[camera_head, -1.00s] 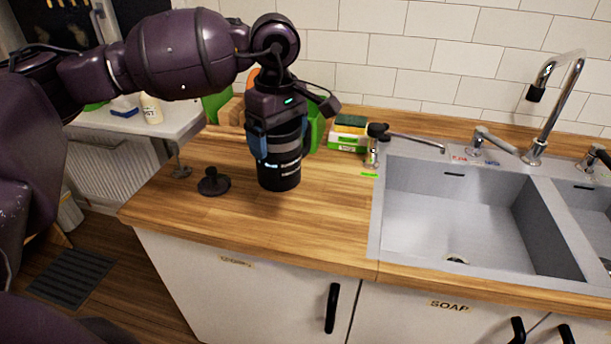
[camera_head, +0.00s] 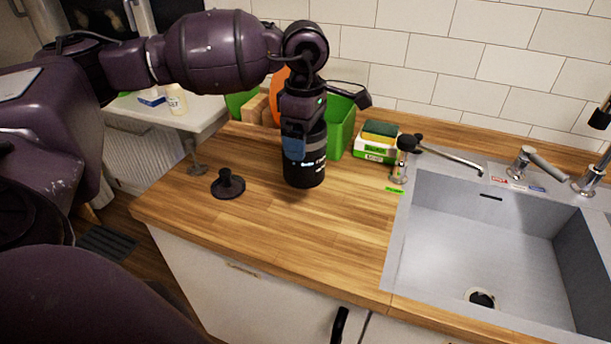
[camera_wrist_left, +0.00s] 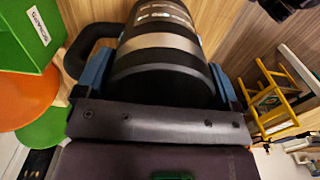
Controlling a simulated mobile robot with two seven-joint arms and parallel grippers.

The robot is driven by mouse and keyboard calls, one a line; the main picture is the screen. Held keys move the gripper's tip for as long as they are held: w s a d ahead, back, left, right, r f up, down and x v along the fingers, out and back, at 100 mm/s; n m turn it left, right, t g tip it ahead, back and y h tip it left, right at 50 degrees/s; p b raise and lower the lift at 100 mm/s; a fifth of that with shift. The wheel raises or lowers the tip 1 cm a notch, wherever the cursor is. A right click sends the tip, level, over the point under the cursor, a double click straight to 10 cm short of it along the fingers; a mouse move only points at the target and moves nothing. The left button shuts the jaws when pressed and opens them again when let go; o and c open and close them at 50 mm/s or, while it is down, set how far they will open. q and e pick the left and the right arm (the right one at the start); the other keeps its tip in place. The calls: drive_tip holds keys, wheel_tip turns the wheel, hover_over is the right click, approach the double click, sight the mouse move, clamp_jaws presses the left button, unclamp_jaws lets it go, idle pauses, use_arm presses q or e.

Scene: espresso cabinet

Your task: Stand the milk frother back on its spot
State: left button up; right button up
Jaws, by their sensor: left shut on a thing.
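The milk frother (camera_head: 306,174) is a black cylinder with a grey band, upright at the back left of the wooden counter. My left gripper (camera_head: 297,140), with blue finger pads, is shut around its body from above. I cannot tell whether its bottom touches the counter or hangs just above it. In the left wrist view the frother (camera_wrist_left: 165,48) lies between the blue pads, its dark handle to the left. No marked spot for it can be made out. My right gripper is not in view.
A black knobbed round piece (camera_head: 228,185) stands left of the frother. A green box (camera_head: 340,128) is close behind. Sponges on a small box (camera_head: 378,140) and the sink (camera_head: 480,235) are to the right. The counter in front is clear.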

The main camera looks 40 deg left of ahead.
sight(305, 175)
use_arm(q)
wheel_tip(305, 175, down, 3)
drive_tip(key=shift+r, duration=0.1)
drive_tip(key=shift+f, duration=3.35)
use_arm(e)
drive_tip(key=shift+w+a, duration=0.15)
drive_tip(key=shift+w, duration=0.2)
use_arm(q)
drive_tip(key=shift+f, duration=0.2)
drive_tip(key=o, duration=0.9)
drive_tip(key=shift+o, duration=0.2)
drive_tip(key=shift+r, duration=0.1)
